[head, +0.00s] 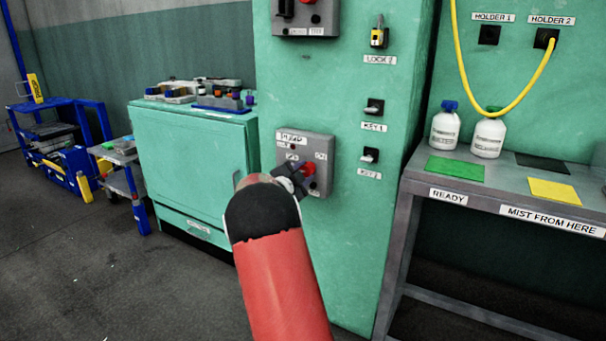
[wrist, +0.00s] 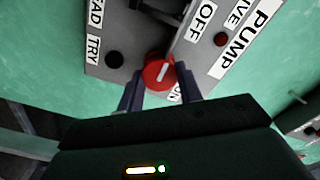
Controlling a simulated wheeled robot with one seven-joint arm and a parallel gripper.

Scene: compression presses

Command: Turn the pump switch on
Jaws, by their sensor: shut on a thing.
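The pump panel is a grey box labelled PUMP (wrist: 188,52) on the green cabinet, and it also shows in the head view (head: 318,147). Its red round switch knob (wrist: 158,71) has a white pointer line and sits by the OFF and ON labels. The line tilts slightly right of upright in the wrist view; I cannot tell exactly which label it marks. My gripper (wrist: 161,90) is shut on the knob, one dark finger on each side. In the head view my gripper (head: 297,176) and arm cover part of the panel.
KEY 1 switch (head: 373,107) and another key switch (head: 369,155) are to the right of the panel, with a padlock (head: 379,37) above. A grey table (head: 490,180) with two white bottles stands at right. A low green cabinet (head: 190,150) stands at left.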

